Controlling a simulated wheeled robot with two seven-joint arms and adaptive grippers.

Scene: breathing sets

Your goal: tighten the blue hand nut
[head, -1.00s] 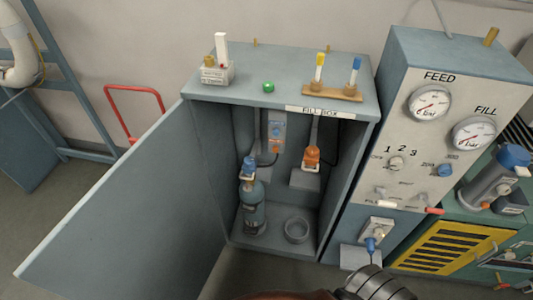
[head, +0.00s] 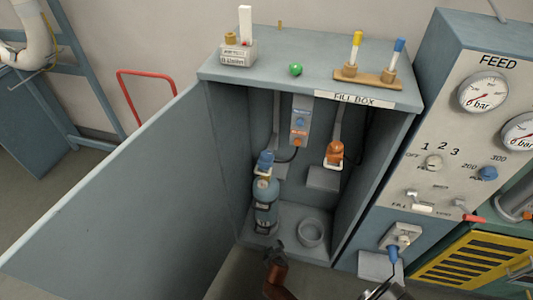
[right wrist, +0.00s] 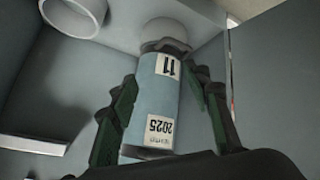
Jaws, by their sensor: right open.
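The blue hand nut (head: 265,158) appears as a small blue part at the top of the blue-grey cylinder (head: 265,190), which stands upright inside the open fill box. Its detail is too small to read. My right gripper (head: 276,248) is low in front of the box, below the cylinder in the picture. In the right wrist view the right gripper (right wrist: 165,82) has its dark, green-padded fingers spread, with the labelled cylinder (right wrist: 158,95) seen between them. I cannot tell any contact. The nut is not visible in that view.
The box door (head: 110,190) stands open at the left. An empty ring holder (head: 311,232) is on the box floor right of the cylinder; an orange fitting (head: 335,153) sits at the back right. The gauge panel (head: 455,150) stands to the right.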

